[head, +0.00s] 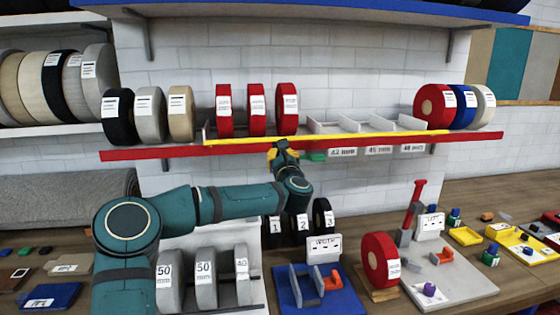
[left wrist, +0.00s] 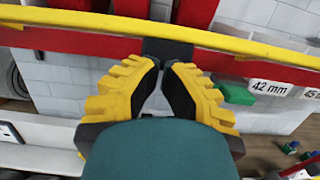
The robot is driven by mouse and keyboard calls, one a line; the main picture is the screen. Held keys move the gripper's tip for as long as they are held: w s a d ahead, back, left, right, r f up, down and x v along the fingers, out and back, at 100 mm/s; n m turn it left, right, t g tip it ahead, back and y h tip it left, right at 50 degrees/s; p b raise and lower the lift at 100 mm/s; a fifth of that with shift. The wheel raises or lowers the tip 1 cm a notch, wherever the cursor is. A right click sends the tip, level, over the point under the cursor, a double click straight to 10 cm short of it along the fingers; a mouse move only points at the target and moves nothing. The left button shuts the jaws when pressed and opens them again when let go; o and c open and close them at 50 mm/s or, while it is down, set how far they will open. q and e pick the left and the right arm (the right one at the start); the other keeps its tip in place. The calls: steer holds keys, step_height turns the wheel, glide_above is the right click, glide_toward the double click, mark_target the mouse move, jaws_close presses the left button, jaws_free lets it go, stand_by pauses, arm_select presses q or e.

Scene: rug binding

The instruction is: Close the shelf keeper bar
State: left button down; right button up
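The yellow keeper bar (head: 350,136) runs along the front of the wall shelf, just above its red front edge (head: 150,152). In the left wrist view the yellow bar (left wrist: 250,47) crosses the top, in front of red rolls. My left gripper (head: 283,150) is at the shelf front, below the bar. In the left wrist view its yellow fingers (left wrist: 163,65) converge, with their tips close together at a black tab (left wrist: 167,49) under the bar. I cannot tell whether they clamp the tab. A green block (head: 317,156) is right of the gripper under the shelf. My right gripper is not visible.
Red rolls (head: 256,108) stand behind the bar, with empty grey dividers (head: 350,124) to their right. More rolls stand at both shelf ends. The workbench below holds a blue fixture (head: 345,300), a red roll (head: 378,258) and a grey board (head: 465,285).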

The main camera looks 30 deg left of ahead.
mark_target(279, 138)
arm_select(q)
steer(key=shift+r+g, duration=0.3)
steer(key=shift+r, duration=0.2)
steer(key=shift+a+r, duration=0.1)
steer(key=shift+r, duration=0.8)
stand_by(0.4)
steer(key=shift+w+a+r+g+h+p, duration=0.15)
steer(key=shift+r+g+h+p, duration=0.2)
steer(key=shift+r+g+h, duration=0.3)
stand_by(0.8)
steer(key=shift+f, duration=0.15)
stand_by(0.9)
